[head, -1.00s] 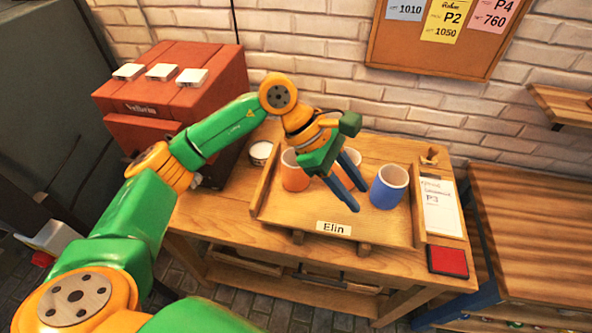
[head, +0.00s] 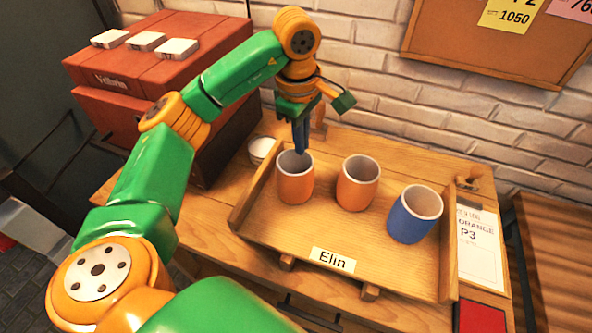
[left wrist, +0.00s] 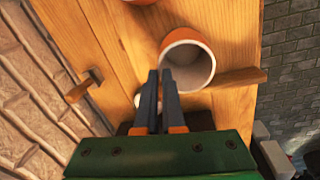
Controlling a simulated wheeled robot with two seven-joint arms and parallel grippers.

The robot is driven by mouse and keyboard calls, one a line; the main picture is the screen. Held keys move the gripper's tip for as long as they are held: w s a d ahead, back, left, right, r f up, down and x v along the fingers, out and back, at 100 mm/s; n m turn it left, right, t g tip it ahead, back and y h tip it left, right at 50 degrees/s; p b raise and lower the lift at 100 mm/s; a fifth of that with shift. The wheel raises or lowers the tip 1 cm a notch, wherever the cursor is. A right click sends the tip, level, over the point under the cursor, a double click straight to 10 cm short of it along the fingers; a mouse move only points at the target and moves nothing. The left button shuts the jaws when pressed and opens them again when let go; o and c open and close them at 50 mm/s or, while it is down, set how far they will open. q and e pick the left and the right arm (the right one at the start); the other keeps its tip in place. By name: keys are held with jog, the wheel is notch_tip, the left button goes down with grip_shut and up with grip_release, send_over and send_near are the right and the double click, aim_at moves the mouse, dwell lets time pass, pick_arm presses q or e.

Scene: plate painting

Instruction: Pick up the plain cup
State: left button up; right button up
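Three cups stand upright on a wooden tray (head: 290,238): a left orange cup (head: 295,186), a middle orange cup (head: 357,190) and a blue cup (head: 413,222). I cannot tell which is the plain one; no marking is clear on their visible sides. My left gripper (head: 303,154) points down at the back rim of the left orange cup. In the left wrist view its fingers (left wrist: 160,74) are close together with a thin gap, overlapping that cup's edge (left wrist: 190,42). Contact with the rim is not clear. My right gripper is not in view.
A small white-topped container (head: 261,148) stands left behind the tray. A red machine (head: 150,75) is at the back left. A name sign (head: 333,261) reads Elin. A paper (head: 482,250) and a red pad (head: 482,318) lie at the right.

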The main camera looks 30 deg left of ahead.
aim_at(304, 168)
pick_arm(q)
jog(key=shift+g, duration=0.3)
jog(key=s+f, duration=0.1)
jog(key=f+p, duration=0.1)
jog(key=f, duration=0.1)
jog(key=s+f, duration=0.1)
jog(key=shift+s+a+f+p, duration=0.15)
jog(key=shift+s+f+p, duration=0.05)
jog(key=shift+s+p, duration=0.15)
jog(key=w+f, duration=0.2)
jog(key=f, duration=0.1)
jog(key=w+f, duration=0.1)
jog(key=w, duration=0.1)
jog(key=shift+d+f, duration=0.15)
jog(key=shift+d, duration=0.2)
jog(key=shift+d+r, duration=0.2)
jog(key=shift+d, duration=0.05)
jog(key=shift+s+d+r, duration=0.1)
jog(key=shift+s+r, duration=0.1)
jog(key=shift+s, duration=0.1)
jog(key=shift+c, duration=1.1)
jog(key=shift+s+r, duration=0.15)
jog(key=shift+s, duration=0.15)
jog(key=c, duration=0.3)
grip_shut()
jog(key=shift+w+a, duration=0.15)
jog(key=shift+a, duration=0.2)
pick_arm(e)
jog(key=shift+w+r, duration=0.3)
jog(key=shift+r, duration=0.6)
